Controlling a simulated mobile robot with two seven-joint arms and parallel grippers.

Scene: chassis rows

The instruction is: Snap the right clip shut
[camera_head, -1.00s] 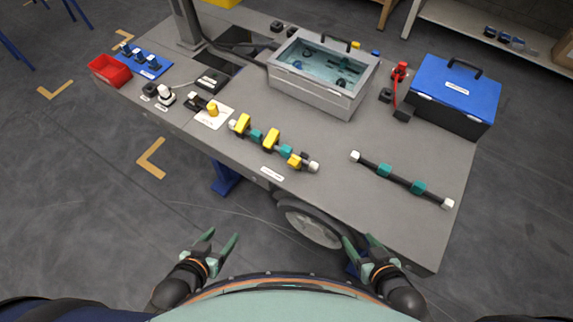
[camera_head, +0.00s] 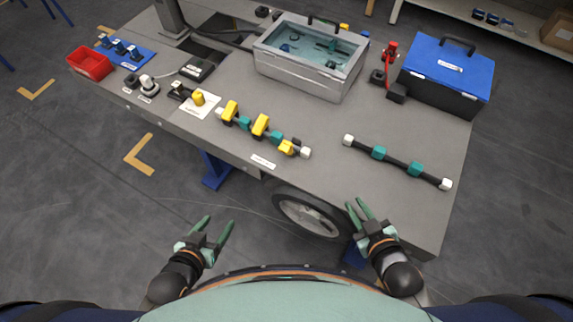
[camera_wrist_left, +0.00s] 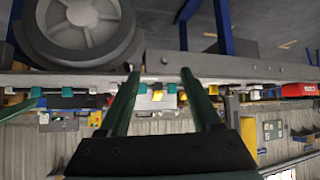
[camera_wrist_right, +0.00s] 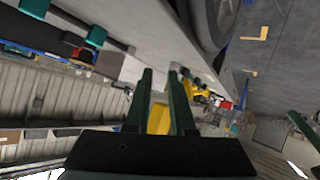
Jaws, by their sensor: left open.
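A dark rod (camera_head: 250,128) with white ends lies on the workbench at centre, carrying teal blocks and yellow clips. The left yellow clip (camera_head: 230,110) and the middle yellow clip (camera_head: 260,124) stand upright. A smaller yellow clip (camera_head: 287,147) sits lower at the rod's right end; its latch state is too small to tell. My left gripper (camera_head: 219,221) is open and empty, in front of the bench edge. My right gripper (camera_head: 357,203) is open and empty, near the bench's front edge, right of the clips. Both are apart from the rod.
A second rod (camera_head: 397,161) with teal blocks lies to the right. Behind are a grey open case (camera_head: 300,75), a blue-lidded toolbox (camera_head: 447,72) and a red tool (camera_head: 390,50). A red bin (camera_head: 90,66) stands far left. Bare bench surface separates the rods.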

